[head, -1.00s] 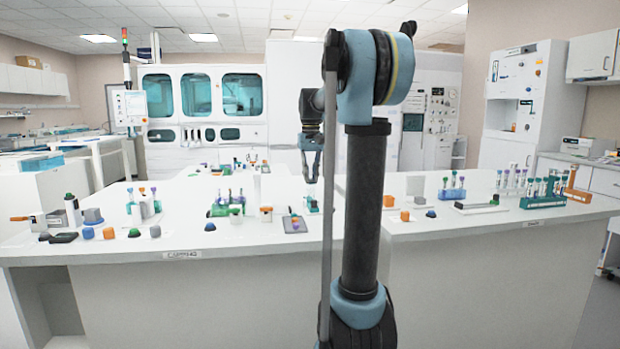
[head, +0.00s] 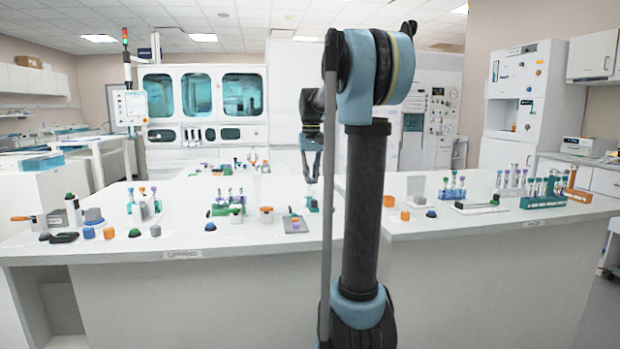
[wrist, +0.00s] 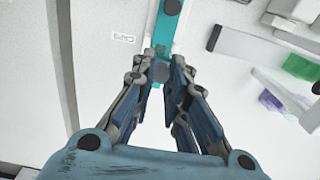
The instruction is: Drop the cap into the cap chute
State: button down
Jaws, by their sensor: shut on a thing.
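My gripper (wrist: 160,70) is shut on a small grey piece, seemingly the cap (wrist: 160,73), between its fingertips in the wrist view. A teal strip (wrist: 165,35) with a dark round spot at its far end lies beyond and under the fingertips. A label reading like "CAPS" (wrist: 123,37) is on the white surface beside it, so the strip looks like the cap chute. In the head view my gripper (head: 312,180) points down just above a small teal piece (head: 312,204) on the bench. The cap is too small to make out there.
A green tube rack (head: 226,211) is farther left. In the wrist view, a green block (wrist: 302,67) and purple pieces (wrist: 271,101) lie to the right. White bench lies between them.

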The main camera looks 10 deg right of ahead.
jog(key=c, duration=1.5)
grip_release()
jog(key=shift+f, duration=0.1)
notch_tip(320, 180, up, 12)
jog(key=shift+w, duration=0.1)
